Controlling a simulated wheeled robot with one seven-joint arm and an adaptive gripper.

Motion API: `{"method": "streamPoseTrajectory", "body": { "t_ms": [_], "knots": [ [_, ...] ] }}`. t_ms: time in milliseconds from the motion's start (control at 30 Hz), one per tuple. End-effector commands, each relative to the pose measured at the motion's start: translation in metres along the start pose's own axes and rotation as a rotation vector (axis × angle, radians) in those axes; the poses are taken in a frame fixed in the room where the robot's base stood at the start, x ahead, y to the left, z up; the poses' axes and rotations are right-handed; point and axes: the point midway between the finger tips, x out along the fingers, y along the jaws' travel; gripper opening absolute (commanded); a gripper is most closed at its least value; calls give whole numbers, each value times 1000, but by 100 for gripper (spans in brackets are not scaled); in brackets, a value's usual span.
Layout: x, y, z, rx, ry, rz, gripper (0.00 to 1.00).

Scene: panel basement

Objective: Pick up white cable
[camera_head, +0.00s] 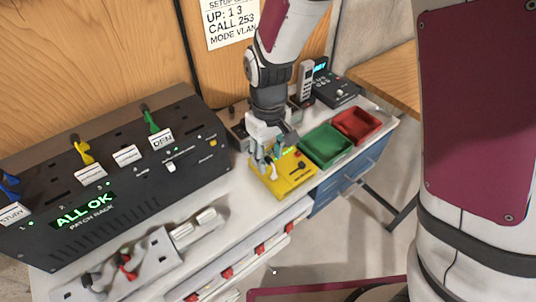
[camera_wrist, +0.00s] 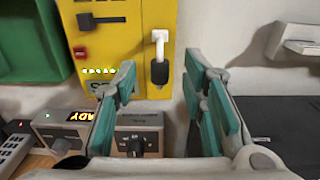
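A white piece with a dark, plug-like end (camera_wrist: 160,45) sits on the yellow box (camera_wrist: 130,15) in the wrist view. It looks like the white cable's plug, but I cannot trace a longer cord. My gripper (camera_wrist: 163,105) is open, its teal-padded fingers apart with nothing between them. The plug lies beyond the fingertips, roughly between them in the picture.
The black patch rack (camera_head: 125,190) holds yellow (camera_head: 82,152) and green (camera_head: 152,122) cables. A green tray (camera_head: 326,160) and a red tray (camera_head: 357,138) stand right of the yellow box. A grey holder (camera_head: 155,254) with a red plug lies front left. Small devices stand behind my gripper.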

Motion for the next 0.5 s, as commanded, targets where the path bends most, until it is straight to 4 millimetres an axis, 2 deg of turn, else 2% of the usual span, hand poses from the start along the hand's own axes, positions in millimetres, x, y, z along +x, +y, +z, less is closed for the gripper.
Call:
{"method": "streamPoseTrajectory", "body": {
  "t_ms": [200,467,500],
  "knots": [
    [22,0,1,1,-2,0,38],
    [25,0,0,0,1,1,38],
    [25,0,0,0,1,1,34]
  ]
}}
